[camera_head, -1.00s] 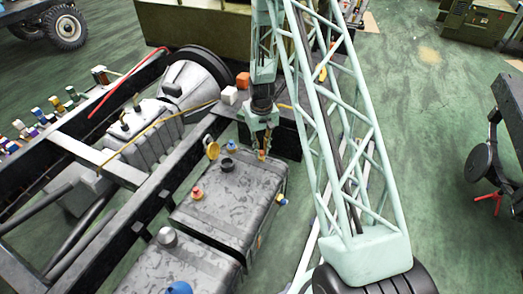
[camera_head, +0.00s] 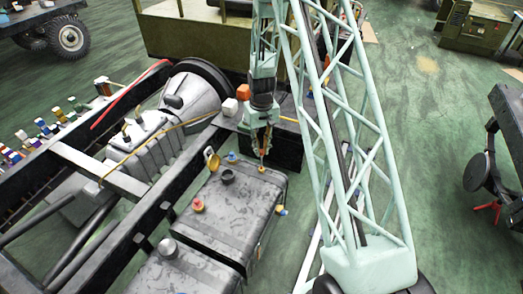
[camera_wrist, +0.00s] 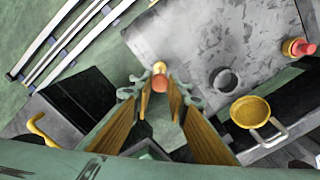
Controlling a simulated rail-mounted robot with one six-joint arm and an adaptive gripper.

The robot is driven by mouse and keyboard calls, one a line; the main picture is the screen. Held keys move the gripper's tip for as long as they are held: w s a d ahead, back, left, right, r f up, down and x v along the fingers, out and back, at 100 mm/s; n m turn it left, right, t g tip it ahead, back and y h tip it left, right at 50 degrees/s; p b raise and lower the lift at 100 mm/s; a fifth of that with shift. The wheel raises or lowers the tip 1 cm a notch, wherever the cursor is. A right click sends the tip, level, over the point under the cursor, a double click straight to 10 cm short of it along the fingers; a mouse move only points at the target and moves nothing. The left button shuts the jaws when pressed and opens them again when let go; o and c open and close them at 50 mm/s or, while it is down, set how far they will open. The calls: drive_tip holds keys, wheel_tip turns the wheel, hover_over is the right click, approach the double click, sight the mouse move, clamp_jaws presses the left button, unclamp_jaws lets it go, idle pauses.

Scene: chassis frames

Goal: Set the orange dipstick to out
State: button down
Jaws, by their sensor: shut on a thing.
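The orange dipstick (camera_head: 263,152) stands upright at the far right corner of the grey tank (camera_head: 232,205) in the head view. A short length of thin shaft shows between its orange handle and the yellow collar (camera_head: 262,169) on the tank top. My gripper (camera_head: 263,150) comes down from above and is shut on the handle. In the wrist view the red-orange handle (camera_wrist: 159,83) sits between the fingertips, with a pale rounded piece just beyond it. The lower end of the dipstick is hidden.
On the tank stand a dark round filler neck (camera_head: 227,177), an open yellow cap (camera_head: 212,160), a red knob (camera_head: 198,204) and a blue knob (camera_head: 232,156). A black box (camera_head: 288,150) lies close behind the tank. The dark chassis rail runs along its left.

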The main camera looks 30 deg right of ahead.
sight(261, 151)
drive_tip(key=c, duration=2.5)
unclamp_jaws()
drive_tip(key=shift+r, duration=0.15)
wheel_tip(261, 151, up, 12)
